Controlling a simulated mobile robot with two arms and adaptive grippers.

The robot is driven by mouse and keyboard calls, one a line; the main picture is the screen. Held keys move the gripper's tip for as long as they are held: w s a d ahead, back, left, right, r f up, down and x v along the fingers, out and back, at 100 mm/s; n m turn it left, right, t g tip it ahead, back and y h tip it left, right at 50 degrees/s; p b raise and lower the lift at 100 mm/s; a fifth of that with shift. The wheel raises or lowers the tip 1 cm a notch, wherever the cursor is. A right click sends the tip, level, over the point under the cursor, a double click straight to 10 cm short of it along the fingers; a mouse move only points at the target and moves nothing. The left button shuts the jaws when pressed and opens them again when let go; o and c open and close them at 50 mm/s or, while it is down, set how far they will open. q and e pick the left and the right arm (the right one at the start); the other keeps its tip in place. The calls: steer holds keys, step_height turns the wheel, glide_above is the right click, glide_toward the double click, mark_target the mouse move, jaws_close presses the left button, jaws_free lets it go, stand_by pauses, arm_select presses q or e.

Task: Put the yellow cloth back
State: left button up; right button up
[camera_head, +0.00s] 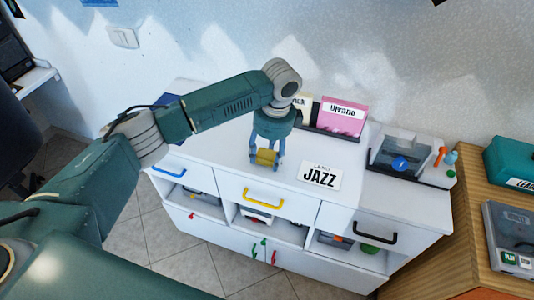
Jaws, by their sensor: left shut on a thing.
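The yellow cloth (265,156) is a small yellow bundle between the fingers of my left gripper (266,160). The gripper points down over the white cabinet top, left of the JAZZ card, and is shut on the cloth. The cloth is at or just above the cabinet top (225,145); I cannot tell whether it touches. My right gripper does not show.
A white JAZZ card (320,177) lies right of the gripper. Pink and other record sleeves (342,116) stand behind it. A turntable-like device (402,152) sits on the right. Drawers with blue, yellow and black handles (263,195) are below. A wooden cabinet (470,215) stands at far right.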

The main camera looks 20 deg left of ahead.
arm_select(q)
steer(key=shift+f, duration=0.3)
